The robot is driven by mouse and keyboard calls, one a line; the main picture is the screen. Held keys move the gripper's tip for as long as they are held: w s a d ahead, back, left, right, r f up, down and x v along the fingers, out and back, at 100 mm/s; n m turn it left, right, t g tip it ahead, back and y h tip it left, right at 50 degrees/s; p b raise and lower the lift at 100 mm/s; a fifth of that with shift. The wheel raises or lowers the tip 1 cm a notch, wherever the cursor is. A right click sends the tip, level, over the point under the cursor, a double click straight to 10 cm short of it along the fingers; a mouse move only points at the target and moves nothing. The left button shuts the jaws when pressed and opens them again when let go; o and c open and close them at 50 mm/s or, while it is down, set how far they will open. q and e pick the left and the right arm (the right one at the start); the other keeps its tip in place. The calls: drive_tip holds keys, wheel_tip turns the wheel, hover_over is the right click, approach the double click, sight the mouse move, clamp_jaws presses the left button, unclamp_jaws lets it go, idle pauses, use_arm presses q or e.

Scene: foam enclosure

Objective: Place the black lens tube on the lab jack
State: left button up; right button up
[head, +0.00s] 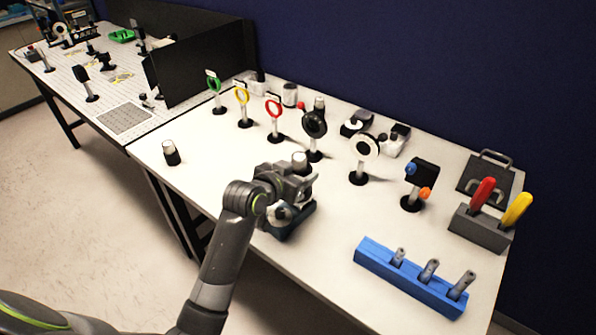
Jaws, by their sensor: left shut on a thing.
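My left gripper (302,178) reaches over the front middle of the white table. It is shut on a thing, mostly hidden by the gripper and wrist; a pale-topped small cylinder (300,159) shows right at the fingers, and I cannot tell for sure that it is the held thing. A dark teal block (293,226), perhaps the lab jack, shows partly below the gripper; the wrist covers much of it, and I cannot tell if they touch. A black cylinder with a pale top (171,153) stands upright near the table's left front edge. My right gripper is not in view.
Green (213,84), yellow (241,95) and red (273,108) ring mounts and black-based optics stand behind the gripper. A blue rack (372,263) and a grey holder (480,229) with red and yellow handles are at right.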

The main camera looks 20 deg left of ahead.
use_arm(q)
drive_tip(key=shift+f, duration=0.1)
drive_tip(key=o, duration=1.1)
drive_tip(key=b+v, duration=0.1)
drive_tip(key=v, duration=1.1)
